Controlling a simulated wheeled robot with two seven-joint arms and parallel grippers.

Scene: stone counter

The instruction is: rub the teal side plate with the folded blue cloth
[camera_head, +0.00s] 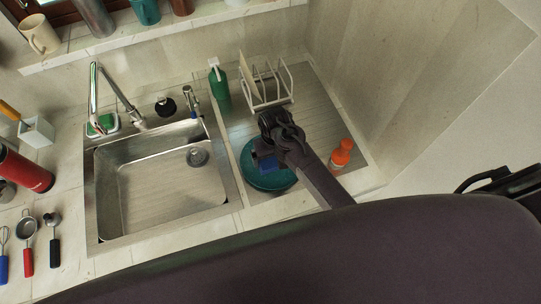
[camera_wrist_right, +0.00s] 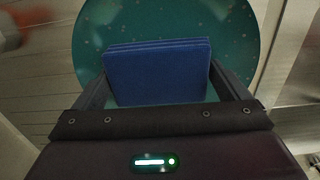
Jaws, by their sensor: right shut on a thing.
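The teal side plate (camera_head: 262,178) lies on the ribbed drainboard right of the sink in the head view. It fills the top of the right wrist view (camera_wrist_right: 235,28), with small light specks on it. My right gripper (camera_wrist_right: 158,85) is shut on the folded blue cloth (camera_wrist_right: 157,72), which shows as several stacked layers between the fingers. In the head view the cloth (camera_head: 267,162) is partly hidden by my right gripper (camera_head: 268,150) and sits over the plate. I cannot tell whether the cloth touches the plate. My left gripper is not in view.
A steel sink (camera_head: 130,195) lies left of the plate. A white dish rack (camera_head: 265,88) and a green bottle (camera_head: 220,88) stand behind it. An orange bottle (camera_head: 342,153) stands to the right, near my right arm. Utensils and a red cylinder (camera_head: 24,170) lie at the far left.

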